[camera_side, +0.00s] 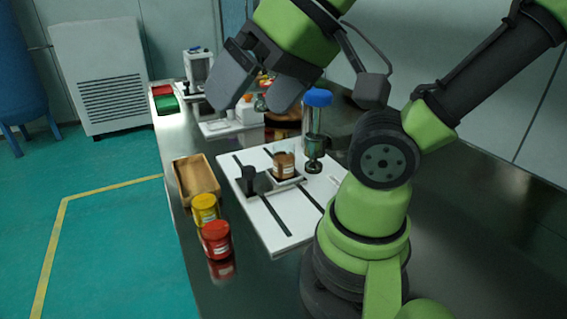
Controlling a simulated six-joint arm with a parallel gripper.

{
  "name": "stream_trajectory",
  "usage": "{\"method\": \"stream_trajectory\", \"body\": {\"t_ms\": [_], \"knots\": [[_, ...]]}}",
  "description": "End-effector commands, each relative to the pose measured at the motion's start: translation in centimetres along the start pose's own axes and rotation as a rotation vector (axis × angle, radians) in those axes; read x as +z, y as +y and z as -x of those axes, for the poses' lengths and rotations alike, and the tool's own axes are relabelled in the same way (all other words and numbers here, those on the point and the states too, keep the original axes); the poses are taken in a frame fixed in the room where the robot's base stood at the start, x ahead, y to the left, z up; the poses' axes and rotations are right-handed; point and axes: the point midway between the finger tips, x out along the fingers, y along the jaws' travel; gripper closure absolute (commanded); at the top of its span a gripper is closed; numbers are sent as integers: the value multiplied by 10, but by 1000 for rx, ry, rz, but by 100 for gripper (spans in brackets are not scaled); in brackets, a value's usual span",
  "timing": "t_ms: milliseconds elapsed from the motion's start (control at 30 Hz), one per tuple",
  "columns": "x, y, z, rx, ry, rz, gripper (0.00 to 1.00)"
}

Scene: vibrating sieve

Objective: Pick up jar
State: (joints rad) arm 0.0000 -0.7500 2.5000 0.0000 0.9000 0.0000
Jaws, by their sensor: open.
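Three jars show in the side view. A brown jar with a pale label (284,166) stands upright in a holder on the white slotted platform. A yellow jar (206,210) and a red jar (217,239) stand close together on the metal table's left edge. The task does not say which jar is meant. My gripper (250,104) is open in the upper middle of the view, with its fingers spread and no jar between them. It appears raised above the bench, apart from all three jars. Its fingers hide part of the equipment behind.
A wooden tray (178,185) sits behind the yellow jar. The white platform (272,230) also carries a small black post (249,181). A blue-capped clear cylinder (317,118) stands behind the brown jar. Red and green bins (165,101) and other equipment are at the back.

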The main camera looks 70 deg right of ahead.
Motion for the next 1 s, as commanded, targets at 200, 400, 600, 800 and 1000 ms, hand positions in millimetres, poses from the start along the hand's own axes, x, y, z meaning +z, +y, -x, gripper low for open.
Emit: {"method": "stream_trajectory", "body": {"t_ms": [200,400,600,800,1000], "knots": [[0,0,0,0,0,0,14],[-6,2,-2,22,-6,27,14],[-48,31,-22,160,-91,241,14],[-93,100,-53,258,-287,549,14],[-105,194,-83,213,-512,829,14]]}}
